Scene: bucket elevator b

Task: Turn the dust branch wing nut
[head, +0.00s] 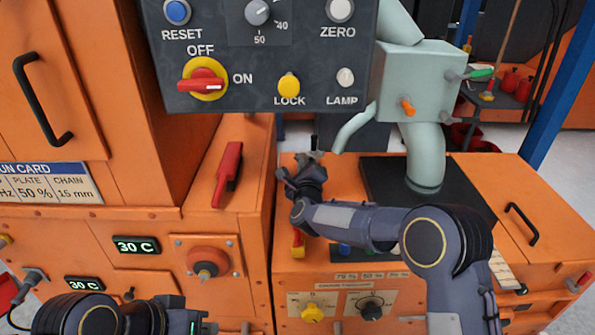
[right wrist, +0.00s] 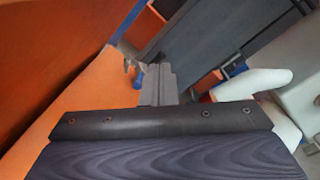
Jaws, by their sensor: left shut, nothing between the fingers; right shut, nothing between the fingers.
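A pale grey-green duct box (head: 418,80) stands at the upper right, with a thin branch pipe (head: 354,128) slanting down on its left. An orange knob (head: 407,106) sits on the box's front. I cannot tell for sure which part is the wing nut. A small blue part (right wrist: 132,70) shows just left of my fingertips in the right wrist view. My right gripper (head: 312,158) is shut and empty, left of and below the branch pipe's end; its fingers also show in the right wrist view (right wrist: 158,82). My left gripper (head: 192,322) is shut and empty at the bottom left.
A grey control panel (head: 270,95) hangs above my right gripper. An orange cabinet (head: 110,90) with a red lever (head: 228,172) stands on the left. A low orange housing (head: 480,180) with a black plate lies under the duct. A blue post (head: 562,90) stands at right.

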